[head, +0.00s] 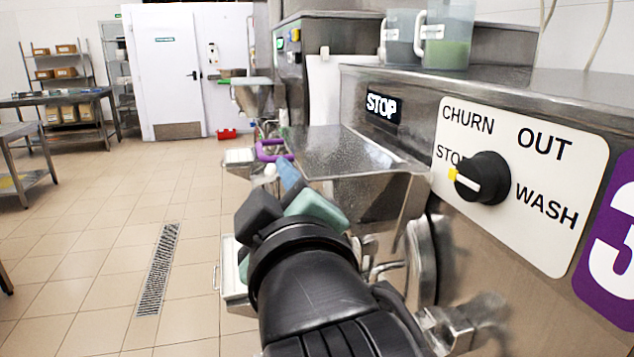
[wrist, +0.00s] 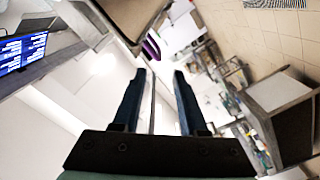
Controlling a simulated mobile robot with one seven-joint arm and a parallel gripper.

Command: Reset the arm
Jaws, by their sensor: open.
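My arm reaches forward from the bottom middle of the head view, beside the front of a steel batch freezer. My gripper (wrist: 158,75) is open and empty in the wrist view, its two dark fingers apart with nothing between them. In the head view the gripper (head: 290,178) shows only in part, beyond my black wrist, in front of the freezer's steel shelf. Whether it touches the shelf cannot be told.
The dial (head: 482,178) points at STOP, left of a purple 3 sign (head: 610,230). A steel shelf (head: 340,150) juts out close to my gripper. Jugs (head: 447,35) stand on top. The tiled floor (head: 100,230) with a drain grate (head: 158,270) is free at left.

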